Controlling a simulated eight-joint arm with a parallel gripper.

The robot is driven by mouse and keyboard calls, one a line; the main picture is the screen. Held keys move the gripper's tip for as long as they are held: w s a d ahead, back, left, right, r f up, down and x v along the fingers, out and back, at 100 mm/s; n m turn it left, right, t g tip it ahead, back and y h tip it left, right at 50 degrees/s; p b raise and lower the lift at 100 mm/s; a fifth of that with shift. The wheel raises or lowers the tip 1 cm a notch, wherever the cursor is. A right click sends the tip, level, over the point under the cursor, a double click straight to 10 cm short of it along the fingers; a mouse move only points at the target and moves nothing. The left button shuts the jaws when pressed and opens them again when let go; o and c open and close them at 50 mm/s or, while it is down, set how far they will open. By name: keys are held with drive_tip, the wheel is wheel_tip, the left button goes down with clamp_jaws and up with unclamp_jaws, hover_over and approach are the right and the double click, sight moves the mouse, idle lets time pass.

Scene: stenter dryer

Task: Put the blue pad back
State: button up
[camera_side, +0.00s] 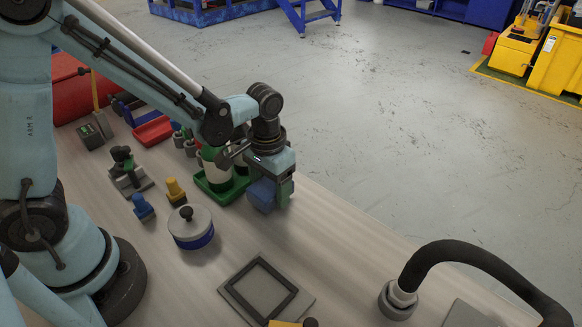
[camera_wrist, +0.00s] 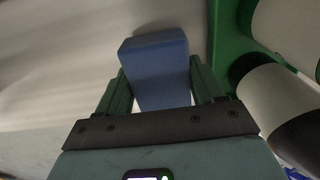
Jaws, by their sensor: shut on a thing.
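My gripper (camera_side: 279,191) has green fingers and is shut on the blue pad (camera_side: 261,196), a plain blue block. In the side view the pad hangs at the lower left of the gripper, low over the wooden table; I cannot tell if it touches the table. In the wrist view the pad (camera_wrist: 157,72) sits between the two fingers (camera_wrist: 160,88) and sticks out beyond them. Its lower end is hidden by the gripper body.
A green tray (camera_side: 203,186) with white rolls stands close left of my gripper. A lidded round pot (camera_side: 190,228), a blue stamp (camera_side: 143,207) and a yellow stamp (camera_side: 175,190) stand further left. A dark square frame (camera_side: 238,295) lies in front. Bare table lies between frame and gripper.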

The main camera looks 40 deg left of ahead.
sight(270, 185)
drive_tip(key=shift+f, duration=0.4)
drive_tip(key=shift+f, duration=0.15)
drive_tip(key=o, duration=1.1)
wheel_tip(270, 185, up, 12)
drive_tip(key=shift+r, duration=0.2)
drive_tip(key=shift+f, duration=0.1)
